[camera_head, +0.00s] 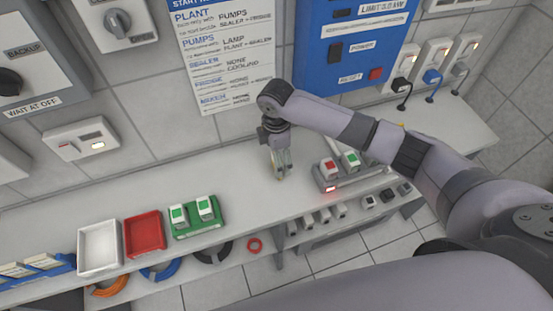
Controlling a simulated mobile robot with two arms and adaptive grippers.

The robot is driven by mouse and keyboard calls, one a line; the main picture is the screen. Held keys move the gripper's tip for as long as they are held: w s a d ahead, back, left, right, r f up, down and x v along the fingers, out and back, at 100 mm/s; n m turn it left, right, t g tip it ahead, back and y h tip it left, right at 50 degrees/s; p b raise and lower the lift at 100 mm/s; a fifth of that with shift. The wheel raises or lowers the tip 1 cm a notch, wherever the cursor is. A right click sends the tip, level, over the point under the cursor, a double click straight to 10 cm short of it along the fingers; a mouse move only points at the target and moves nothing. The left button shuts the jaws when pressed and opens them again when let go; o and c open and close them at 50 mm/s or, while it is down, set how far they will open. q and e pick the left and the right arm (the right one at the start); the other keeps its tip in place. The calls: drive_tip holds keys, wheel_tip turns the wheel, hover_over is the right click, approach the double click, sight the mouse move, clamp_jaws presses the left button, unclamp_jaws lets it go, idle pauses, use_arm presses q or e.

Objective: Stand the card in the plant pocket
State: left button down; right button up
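My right gripper (281,172) points down over the middle of the grey counter, in front of the wall. Its fingers look close together, with something pale or yellowish between or on them, too small to make out. I cannot tell whether it holds a card. A blue rack (38,272) with pale, upright, card-like pieces stands at the far left, cut by the picture's edge. Its labels are unreadable, so I cannot tell which pocket is the plant one. No separate card is clearly seen. My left gripper is not in view.
A poster (222,50) hangs behind.

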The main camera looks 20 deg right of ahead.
drive_tip(key=shift+f, duration=0.2)
drive_tip(key=shift+c, duration=0.6)
drive_tip(key=c, duration=1.2)
drive_tip(key=shift+o, duration=0.2)
drive_tip(key=shift+w+r, duration=0.1)
drive_tip(key=shift+r, duration=0.05)
wheel_tip(320, 180, up, 19)
drive_tip(key=b, duration=0.3)
drive_tip(key=s+d+f+m+b, duration=0.2)
drive_tip(key=s+f+m, duration=0.1)
drive_tip(key=s+m, duration=0.4)
drive_tip(key=s+d+f+m+b, duration=0.2)
drive_tip(key=s+f+m, duration=0.2)
drive_tip(key=s+m, duration=0.3)
drive_tip(key=m, duration=0.4)
